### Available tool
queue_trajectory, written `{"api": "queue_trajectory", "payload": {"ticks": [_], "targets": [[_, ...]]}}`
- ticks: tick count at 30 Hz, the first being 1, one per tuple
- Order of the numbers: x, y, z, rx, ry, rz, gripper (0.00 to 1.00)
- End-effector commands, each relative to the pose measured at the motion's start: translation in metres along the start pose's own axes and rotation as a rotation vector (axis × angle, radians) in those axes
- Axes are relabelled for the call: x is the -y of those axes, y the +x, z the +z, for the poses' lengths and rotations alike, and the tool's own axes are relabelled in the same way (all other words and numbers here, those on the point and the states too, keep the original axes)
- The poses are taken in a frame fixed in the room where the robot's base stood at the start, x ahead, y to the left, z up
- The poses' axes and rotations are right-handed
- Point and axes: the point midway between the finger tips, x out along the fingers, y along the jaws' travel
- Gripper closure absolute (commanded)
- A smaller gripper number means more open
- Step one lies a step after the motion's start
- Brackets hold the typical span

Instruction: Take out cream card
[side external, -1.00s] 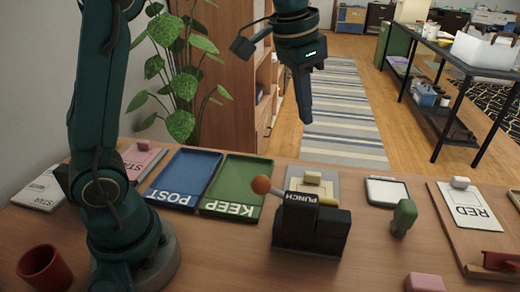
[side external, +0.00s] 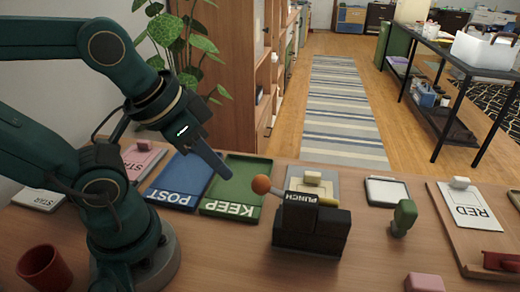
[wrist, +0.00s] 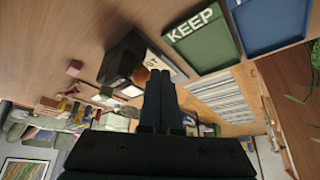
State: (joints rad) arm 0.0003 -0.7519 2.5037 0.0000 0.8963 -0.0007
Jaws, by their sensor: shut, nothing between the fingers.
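The black punch (side external: 312,232) stands on the table, its lever ending in an orange-brown knob (side external: 261,185). In the wrist view, the shut fingers (wrist: 160,80) appear near the punch (wrist: 118,57).
The blue POST tray (side external: 184,175) lies left of KEEP. Right of the punch are a white-topped pad (side external: 386,190), a green stamp-like piece (side external: 403,217) and a RED card (side external: 468,206).

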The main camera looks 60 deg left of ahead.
Motion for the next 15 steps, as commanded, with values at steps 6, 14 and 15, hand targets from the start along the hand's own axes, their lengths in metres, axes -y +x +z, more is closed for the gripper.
{"api": "queue_trajectory", "payload": {"ticks": [6, 14, 15], "targets": [[0.0, -0.0002, -0.0001, 0.001, 0.0, 0.0, 1.0], [0.0, -0.0003, -0.0002, 0.002, 0.0, 0.0, 0.46], [0.0, -0.0003, -0.0002, 0.002, 0.0, 0.0, 0.43]]}}
